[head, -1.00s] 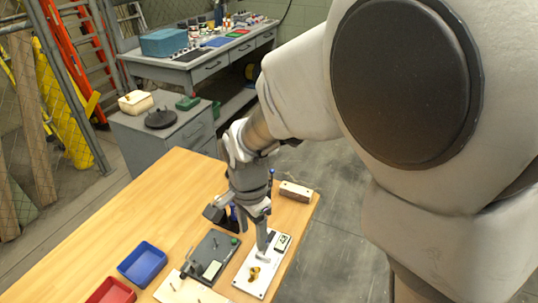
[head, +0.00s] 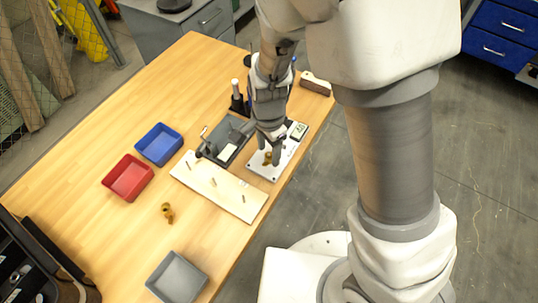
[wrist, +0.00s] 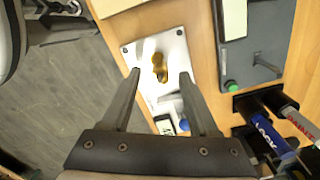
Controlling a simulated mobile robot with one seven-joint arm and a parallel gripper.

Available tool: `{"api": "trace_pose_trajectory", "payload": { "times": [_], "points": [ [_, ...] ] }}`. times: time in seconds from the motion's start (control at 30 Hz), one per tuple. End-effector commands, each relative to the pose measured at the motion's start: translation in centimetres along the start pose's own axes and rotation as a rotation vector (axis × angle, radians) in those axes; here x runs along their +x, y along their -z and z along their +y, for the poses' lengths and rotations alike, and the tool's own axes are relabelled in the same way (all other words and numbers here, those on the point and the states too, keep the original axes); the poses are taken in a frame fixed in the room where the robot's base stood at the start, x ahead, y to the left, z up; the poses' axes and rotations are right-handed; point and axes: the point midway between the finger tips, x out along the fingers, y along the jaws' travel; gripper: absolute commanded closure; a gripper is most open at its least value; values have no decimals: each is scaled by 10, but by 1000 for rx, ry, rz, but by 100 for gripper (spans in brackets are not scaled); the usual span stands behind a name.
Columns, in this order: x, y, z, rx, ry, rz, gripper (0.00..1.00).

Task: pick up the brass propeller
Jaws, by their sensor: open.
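A brass piece (head: 267,157), which looks like the propeller, sits on a white plate (head: 259,171) near the table's right edge. In the wrist view the brass piece (wrist: 159,66) is elongated and shiny, and the white plate (wrist: 133,53) lies under it. My gripper (head: 268,152) is above the plate, open and pointing down. In the wrist view the fingertips of my gripper (wrist: 160,73) lie on either side of the brass piece, with gaps on both sides. I cannot tell their height above it. A second small brass-coloured piece (head: 167,212) lies on the bare table.
Left of the plate are a dark grey fixture (head: 224,143) and a pale board with pegs (head: 215,186). Blue (head: 159,145), red (head: 128,178) and grey (head: 177,277) trays stand farther left. Upright tools in a dark holder (head: 237,100) stand behind.

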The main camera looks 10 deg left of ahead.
Motion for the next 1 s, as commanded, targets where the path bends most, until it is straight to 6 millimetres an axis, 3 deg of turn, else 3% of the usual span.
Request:
{"api": "trace_pose_trajectory", "payload": {
  "times": [0.1, 0.33, 0.67, 1.0],
  "points": [
    [18, 0, 0, 0, -2, 0, 39],
    [18, 0, 0, 0, 0, 0, 39],
    [18, 0, 0, 0, 0, 0, 99],
    [18, 0, 0, 0, 0, 0, 100]
  ]
}}
